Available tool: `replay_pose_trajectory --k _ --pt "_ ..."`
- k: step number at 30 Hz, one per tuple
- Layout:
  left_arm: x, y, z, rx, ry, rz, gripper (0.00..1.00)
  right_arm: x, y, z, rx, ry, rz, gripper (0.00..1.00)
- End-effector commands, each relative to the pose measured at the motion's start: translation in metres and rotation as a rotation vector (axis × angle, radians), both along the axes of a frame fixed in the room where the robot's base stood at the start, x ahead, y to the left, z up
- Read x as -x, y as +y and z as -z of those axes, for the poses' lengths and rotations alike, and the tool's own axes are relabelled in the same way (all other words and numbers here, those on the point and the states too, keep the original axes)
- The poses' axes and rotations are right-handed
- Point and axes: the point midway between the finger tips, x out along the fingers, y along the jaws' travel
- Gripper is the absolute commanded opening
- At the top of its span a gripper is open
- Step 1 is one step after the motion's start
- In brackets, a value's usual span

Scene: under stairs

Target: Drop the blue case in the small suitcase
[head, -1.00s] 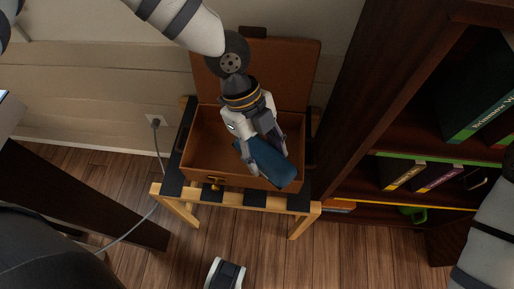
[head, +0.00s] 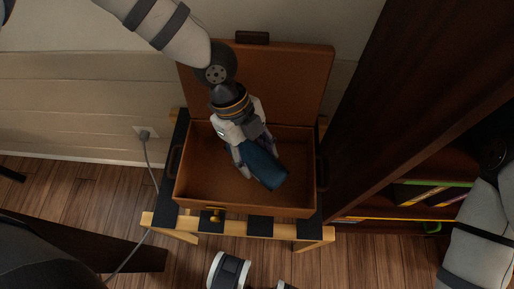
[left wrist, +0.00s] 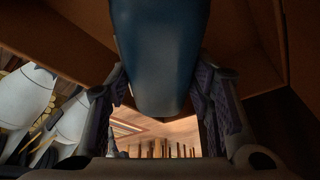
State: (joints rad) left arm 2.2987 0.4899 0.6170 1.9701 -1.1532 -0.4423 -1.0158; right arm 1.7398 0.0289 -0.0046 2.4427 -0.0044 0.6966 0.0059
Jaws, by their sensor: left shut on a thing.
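The blue case (head: 264,167) is held in my left gripper (head: 252,160), over the open small suitcase (head: 202,190). In the left wrist view the blue case (left wrist: 158,60) sits between the two fingers of the left gripper (left wrist: 160,105). The suitcase is brown, with its lid (head: 290,85) raised at the back. In the head view the case appears within the suitcase's rim; whether it touches the bottom I cannot tell.
The suitcase rests on a wooden rack (head: 315,233) with dark straps. A dark bookshelf (head: 385,120) stands close on the right. A wall outlet (head: 146,132) with a cable is on the left. Wood floor (head: 375,265) is clear in front of the shelf.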

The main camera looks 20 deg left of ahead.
Motion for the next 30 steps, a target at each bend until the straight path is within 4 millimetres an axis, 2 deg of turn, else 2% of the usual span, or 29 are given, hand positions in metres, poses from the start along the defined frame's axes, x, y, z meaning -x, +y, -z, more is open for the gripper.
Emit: replay_pose_trajectory --k 6,7,10,20,23,30 --pt "-0.001 0.000 -0.001 0.000 -0.003 0.000 0.00 0.000 0.000 0.000 0.000 -0.001 0.000 0.00" --pt "-0.001 0.000 -0.001 0.000 -0.003 0.000 0.50 0.000 0.000 0.000 0.000 -0.001 0.000 0.00" --pt "-0.001 0.000 -0.001 0.001 -0.003 0.000 0.71 0.000 0.000 0.000 0.000 -0.001 0.000 0.00" --pt "-0.001 0.001 -0.003 0.000 -0.003 -0.002 0.71 0.000 0.000 0.000 0.000 -0.001 -0.001 0.00" --pt "-0.005 0.006 -0.017 0.002 -0.007 -0.004 0.71 0.000 0.000 0.000 0.000 -0.001 -0.001 0.00" --pt "-0.015 0.029 -0.078 0.003 -0.009 -0.005 0.71 0.000 0.000 0.000 0.000 -0.001 0.000 0.00"
